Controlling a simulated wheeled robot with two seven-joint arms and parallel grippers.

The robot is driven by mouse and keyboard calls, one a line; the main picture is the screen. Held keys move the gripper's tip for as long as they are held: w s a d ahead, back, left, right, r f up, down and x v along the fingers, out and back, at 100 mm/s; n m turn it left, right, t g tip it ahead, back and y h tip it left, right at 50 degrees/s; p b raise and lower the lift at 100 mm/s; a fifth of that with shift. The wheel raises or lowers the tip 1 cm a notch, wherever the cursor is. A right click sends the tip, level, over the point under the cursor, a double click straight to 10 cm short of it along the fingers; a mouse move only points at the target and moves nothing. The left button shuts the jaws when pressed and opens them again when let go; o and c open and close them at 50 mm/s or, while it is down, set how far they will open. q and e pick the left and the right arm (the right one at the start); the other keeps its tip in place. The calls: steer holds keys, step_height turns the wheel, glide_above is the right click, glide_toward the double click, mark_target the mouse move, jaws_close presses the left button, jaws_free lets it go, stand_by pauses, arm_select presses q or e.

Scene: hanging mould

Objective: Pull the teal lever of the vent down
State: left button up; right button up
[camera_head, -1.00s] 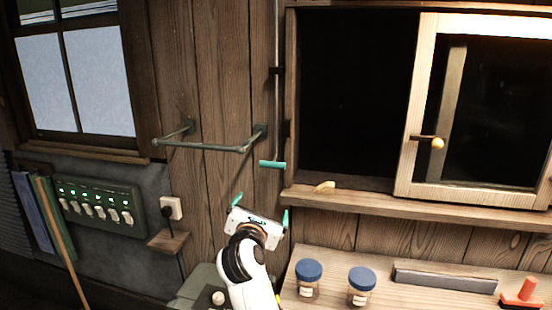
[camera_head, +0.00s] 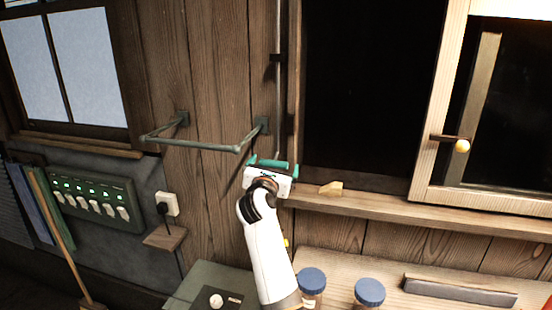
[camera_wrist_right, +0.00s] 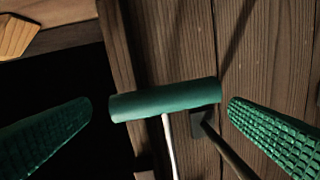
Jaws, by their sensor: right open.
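The teal lever (camera_wrist_right: 165,100) of the vent is a short crosswise bar at the end of a thin vertical rod (camera_head: 278,100). In the head view the lever sits at my right gripper and is hard to tell from its teal fingers. My right gripper (camera_head: 273,165) is open. In the right wrist view the lever lies between the two green ribbed fingers (camera_wrist_right: 160,125), with gaps on both sides; I cannot tell how deep it is between them. My left gripper is not in view.
A metal wall rail (camera_head: 200,146) is just left of my right gripper. The window sill (camera_head: 400,212) with a wooden wedge (camera_head: 331,189) is to the right. Blue-lidded jars (camera_head: 370,292) stand on the bench below. A switch panel (camera_head: 95,200) is at the left.

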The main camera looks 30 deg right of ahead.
mark_target(275, 163)
steer(key=shift+x, duration=0.8)
steer(key=shift+w+d+r, duration=0.1)
steer(key=shift+w+d, duration=0.3)
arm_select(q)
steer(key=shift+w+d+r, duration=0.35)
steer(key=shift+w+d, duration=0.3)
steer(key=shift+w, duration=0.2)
arm_select(e)
steer(key=shift+w+d, duration=0.1)
